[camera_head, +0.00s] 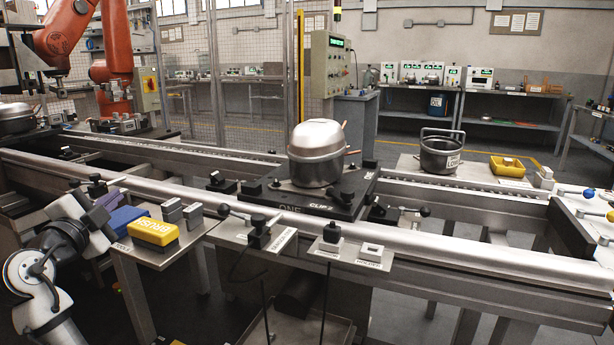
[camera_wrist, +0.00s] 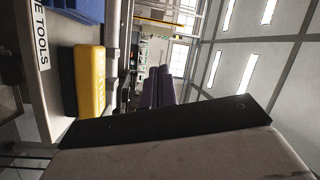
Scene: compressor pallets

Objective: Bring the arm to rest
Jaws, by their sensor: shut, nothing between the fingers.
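My arm (camera_head: 42,275) is at the lower left of the head view, bent beside the tool table. My gripper (camera_head: 108,198) is raised next to the left end of that table, close to the blue and yellow items. Its purple fingers (camera_wrist: 165,88) lie together in the wrist view, shut with nothing between them. They point across the room, clear of any surface. A dark bracket hides the lower part of the wrist view.
A yellow brush block (camera_head: 153,231) and a blue item (camera_head: 128,215) lie on the tool table (camera_head: 195,240). A silver compressor (camera_head: 317,155) stands on a black pallet (camera_head: 300,199) on the conveyor. A black pot (camera_head: 440,154) and yellow tray (camera_head: 507,167) sit farther right.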

